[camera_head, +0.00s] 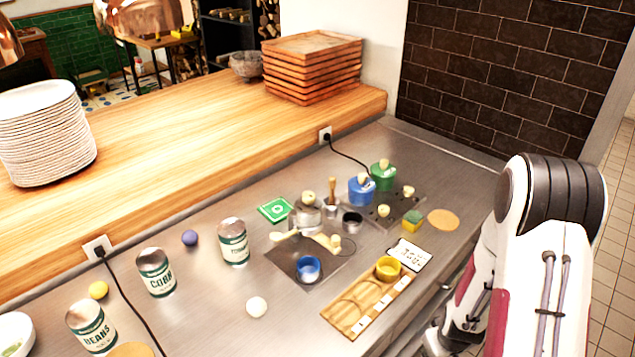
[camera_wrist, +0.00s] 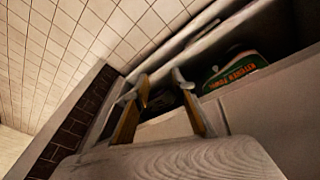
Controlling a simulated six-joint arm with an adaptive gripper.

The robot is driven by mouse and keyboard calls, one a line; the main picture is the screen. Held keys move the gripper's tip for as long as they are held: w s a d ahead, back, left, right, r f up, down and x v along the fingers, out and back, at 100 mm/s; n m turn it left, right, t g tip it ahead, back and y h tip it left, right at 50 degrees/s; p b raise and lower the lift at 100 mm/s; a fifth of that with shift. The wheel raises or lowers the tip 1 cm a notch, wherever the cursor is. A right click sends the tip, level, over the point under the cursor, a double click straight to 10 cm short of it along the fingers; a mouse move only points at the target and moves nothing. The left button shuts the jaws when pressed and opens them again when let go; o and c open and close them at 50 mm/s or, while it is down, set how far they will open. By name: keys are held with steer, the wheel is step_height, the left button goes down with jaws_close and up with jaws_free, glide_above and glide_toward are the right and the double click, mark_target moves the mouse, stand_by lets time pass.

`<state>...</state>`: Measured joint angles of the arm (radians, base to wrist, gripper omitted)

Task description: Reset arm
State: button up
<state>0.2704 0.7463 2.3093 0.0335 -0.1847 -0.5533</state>
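My gripper (camera_wrist: 161,82) shows in the wrist view, with its two fingers apart and nothing between them. It is away from the things on the counter. Behind it are pale tiles, dark brick and a shelf or drawer-like space. In the head view my arm stands at the right, over the front edge of the steel counter (camera_head: 205,285); my fingertips cannot be made out there.
Cans (camera_head: 157,272), balls (camera_head: 257,307), a blue cup (camera_head: 308,268), a wooden tray (camera_head: 352,318) and blue and green containers (camera_head: 362,190) stand on the counter. Plates (camera_head: 42,135) and stacked boards (camera_head: 312,65) sit behind. A green-labelled item (camera_wrist: 236,70) is near my gripper.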

steer(key=s+a+r+m+t, duration=0.1)
steer(key=s+a+r, duration=0.3)
steer(key=r, duration=0.8)
steer(key=s+a+r+m, duration=0.1)
steer(key=s+a+r, duration=0.2)
steer(key=s+r, duration=0.6)
steer(key=s+a+r+t+y, duration=0.1)
steer(key=s+a+r, duration=0.3)
steer(key=r, duration=1.3)
steer(key=shift+s+a+r+m+t, duration=0.15)
steer(key=shift+s+a+m+t, duration=0.2)
steer(key=shift+s, duration=0.85)
steer(key=shift+o, duration=0.3)
